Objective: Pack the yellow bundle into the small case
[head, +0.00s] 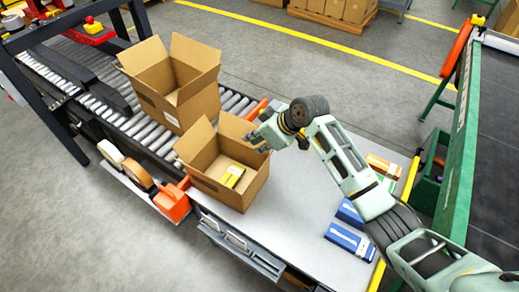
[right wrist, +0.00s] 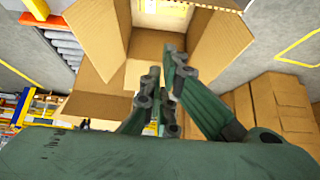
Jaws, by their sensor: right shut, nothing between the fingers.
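The yellow bundle (head: 232,175) lies inside the small case (head: 239,191), an open cardboard box with its flaps up at the left end of the grey table. My right gripper (head: 262,140) is above the right rim of the case, apart from the bundle, shut and empty. In the right wrist view the shut fingers (right wrist: 163,92) point toward the open case (right wrist: 105,60); part of the yellow-labelled bundle (right wrist: 165,7) shows inside at the top edge. My left gripper is not in view.
A larger open carton (head: 180,98) stands on the roller conveyor (head: 142,130) behind the case. Blue packs (head: 349,241) and an orange pack (head: 383,166) lie on the table's right side. A green bin (head: 427,185) is beyond. The table's middle (head: 295,195) is clear.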

